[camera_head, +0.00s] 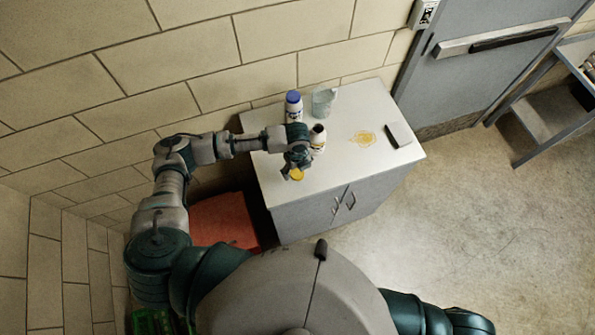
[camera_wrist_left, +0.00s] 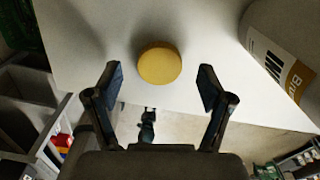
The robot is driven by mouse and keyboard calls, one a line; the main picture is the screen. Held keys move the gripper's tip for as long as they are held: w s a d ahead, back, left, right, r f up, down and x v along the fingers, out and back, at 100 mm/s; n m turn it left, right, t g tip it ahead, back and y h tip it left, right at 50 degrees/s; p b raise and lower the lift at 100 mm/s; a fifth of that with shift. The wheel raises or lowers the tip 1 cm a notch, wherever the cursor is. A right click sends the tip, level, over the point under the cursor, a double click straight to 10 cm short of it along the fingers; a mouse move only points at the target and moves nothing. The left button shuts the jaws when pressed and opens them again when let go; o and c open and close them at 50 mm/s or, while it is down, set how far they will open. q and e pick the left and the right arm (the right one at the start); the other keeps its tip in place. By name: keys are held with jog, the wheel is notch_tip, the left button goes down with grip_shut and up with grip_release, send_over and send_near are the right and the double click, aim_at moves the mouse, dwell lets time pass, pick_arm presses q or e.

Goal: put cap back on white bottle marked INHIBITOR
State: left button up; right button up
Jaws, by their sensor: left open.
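A round yellow cap (camera_wrist_left: 159,63) lies on the white cabinet top, and it also shows in the head view (camera_head: 296,174) close to the front edge. My left gripper (camera_wrist_left: 160,85) is open and empty, with its fingers on either side of the cap's near side and not touching it. In the head view the left gripper (camera_head: 297,164) is above the cap. A white bottle with a dark open top (camera_head: 318,138) stands just right of the gripper. Its brown and white label shows partly in the wrist view (camera_wrist_left: 285,65); the full word cannot be read. My right gripper is out of view.
A white bottle with a blue cap (camera_head: 293,106) and a clear beaker (camera_head: 323,102) stand at the back of the cabinet top (camera_head: 375,110). A yellow-brown spill (camera_head: 364,138) and a dark flat object (camera_head: 399,134) lie to the right. A red bin (camera_head: 222,220) stands left of the cabinet.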

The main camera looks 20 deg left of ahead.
pick_arm(q)
jog(key=shift+f, duration=0.8)
jog(key=shift+c, duration=0.2)
jog(key=c, duration=0.8)
jog(key=shift+o, duration=0.2)
jog(key=shift+r, duration=0.1)
